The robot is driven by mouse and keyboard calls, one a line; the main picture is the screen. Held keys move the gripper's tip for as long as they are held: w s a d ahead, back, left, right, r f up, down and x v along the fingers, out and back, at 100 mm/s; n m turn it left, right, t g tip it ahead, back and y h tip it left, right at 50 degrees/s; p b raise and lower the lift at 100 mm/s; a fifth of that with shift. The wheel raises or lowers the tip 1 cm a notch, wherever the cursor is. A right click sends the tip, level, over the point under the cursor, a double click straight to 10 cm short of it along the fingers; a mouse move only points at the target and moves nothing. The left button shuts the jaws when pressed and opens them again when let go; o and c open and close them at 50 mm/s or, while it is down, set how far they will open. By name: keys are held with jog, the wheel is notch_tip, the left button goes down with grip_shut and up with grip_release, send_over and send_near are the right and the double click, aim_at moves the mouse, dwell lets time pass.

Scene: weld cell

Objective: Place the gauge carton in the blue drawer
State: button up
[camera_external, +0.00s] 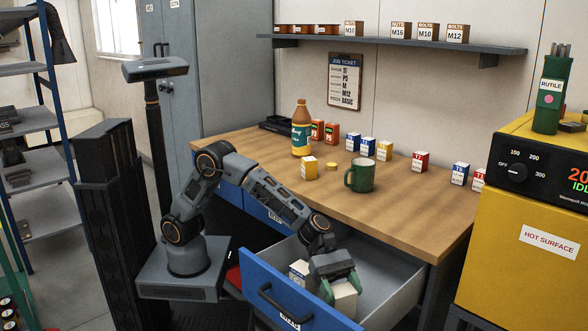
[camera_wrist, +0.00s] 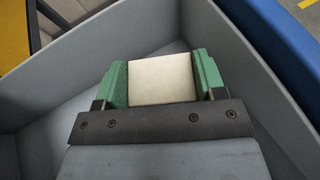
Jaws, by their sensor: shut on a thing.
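The blue drawer (camera_external: 266,287) is pulled out below the workbench, with grey inner walls. My gripper (camera_external: 338,287) is down inside the drawer, its green fingers shut on a pale carton (camera_external: 345,303). In the wrist view the gripper (camera_wrist: 162,82) has one finger on each side of the carton (camera_wrist: 161,78), whose plain cream face shows no label. The drawer's grey walls (camera_wrist: 50,75) surround them. I cannot tell whether the carton touches the drawer floor.
A white carton with a coloured label (camera_external: 299,271) is also in the drawer, left of my gripper. On the workbench (camera_external: 415,205) stand a green mug (camera_external: 361,176), a bottle (camera_external: 301,131) and several small cartons. The yellow oven (camera_external: 520,235) marked hot surface is at right.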

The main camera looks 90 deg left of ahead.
jog(key=shift+f, duration=1.25)
jog(key=shift+f+b, duration=0.1)
jog(key=shift+b, duration=0.2)
jog(key=shift+f, duration=0.1)
jog(key=o, duration=1)
jog(key=shift+s+a+r, duration=0.1)
jog(key=shift+a+r, duration=0.1)
jog(key=shift+r, duration=0.15)
notch_tip(320, 180, up, 8)
jog(key=a+p, duration=0.2)
jog(key=shift+s+p, duration=0.4)
jog(key=shift+s, duration=0.05)
jog(key=shift+a, duration=0.1)
